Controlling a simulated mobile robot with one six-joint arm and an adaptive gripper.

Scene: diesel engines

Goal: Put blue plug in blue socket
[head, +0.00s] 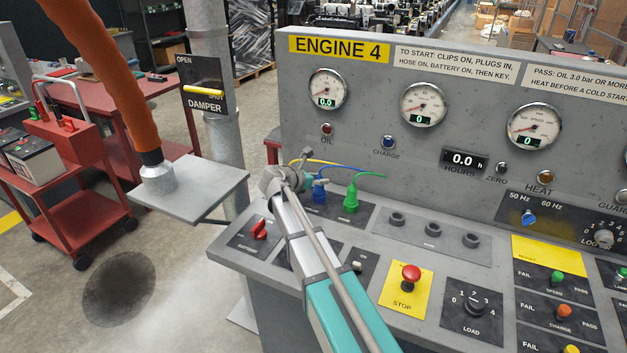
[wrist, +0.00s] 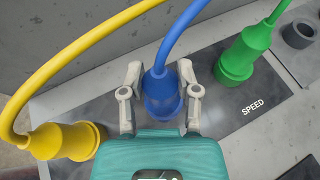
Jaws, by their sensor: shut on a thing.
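The blue plug (head: 319,193) stands upright at the dark plate on the left of the sloping console, with a blue cable from its top. In the wrist view the blue plug (wrist: 162,95) is between the two fingers of my gripper (wrist: 160,78), which is shut on it. I cannot tell whether its base touches the plate. Three dark ring sockets, left (head: 397,219), middle (head: 433,229) and right (head: 470,240), sit empty on a grey plate to the right. Their colours and labels cannot be read, so I cannot tell which is blue.
A green plug (head: 351,198) stands close to the right of the blue one. A yellow plug (wrist: 65,141) is close on the left in the wrist view. The upright gauge panel (head: 370,130) rises behind. A red stop button (head: 411,273) stands up in front of the sockets.

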